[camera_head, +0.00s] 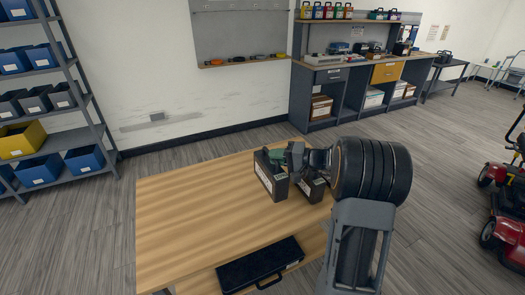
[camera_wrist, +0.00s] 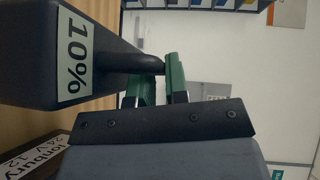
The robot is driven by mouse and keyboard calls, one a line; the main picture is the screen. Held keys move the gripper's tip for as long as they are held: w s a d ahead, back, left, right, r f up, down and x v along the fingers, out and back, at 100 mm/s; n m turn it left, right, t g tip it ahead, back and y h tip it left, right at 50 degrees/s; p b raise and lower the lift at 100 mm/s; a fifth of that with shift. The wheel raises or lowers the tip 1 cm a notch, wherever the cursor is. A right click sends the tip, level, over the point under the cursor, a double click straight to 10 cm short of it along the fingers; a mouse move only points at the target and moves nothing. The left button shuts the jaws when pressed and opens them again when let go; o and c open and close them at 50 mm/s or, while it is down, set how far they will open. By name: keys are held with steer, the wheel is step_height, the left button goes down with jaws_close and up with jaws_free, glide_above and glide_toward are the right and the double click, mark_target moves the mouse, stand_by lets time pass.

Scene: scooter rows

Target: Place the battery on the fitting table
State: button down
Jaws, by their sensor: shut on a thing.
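My gripper (camera_head: 284,157) is shut on the handle of a dark battery (camera_head: 270,177) over the wooden table (camera_head: 200,210). In the wrist view, the green fingers (camera_wrist: 160,82) close on the black handle, and the battery (camera_wrist: 30,45) carries a pale "10%" label. I cannot tell whether its underside touches the tabletop. A second dark battery (camera_head: 312,188) stands just right of it on the table, partly hidden by my arm. Its lettered label shows in the lower left of the wrist view (camera_wrist: 35,160). No sign in view names the fitting table.
The left of the tabletop is clear. A blue-bin shelf (camera_head: 45,90) stands left, a workbench (camera_head: 360,70) behind, a small dark table (camera_head: 445,66) beyond it. A red scooter (camera_head: 505,200) is at right.

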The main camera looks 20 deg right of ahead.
mark_target(285, 173)
steer(key=d+f, duration=0.3)
steer(key=f, duration=0.4)
steer(key=shift+s+d, duration=0.2)
steer(key=shift+d, duration=0.05)
steer(key=shift+f+b, duration=0.15)
steer(key=shift+b, duration=0.2)
steer(key=c, duration=1.1)
jaws_free()
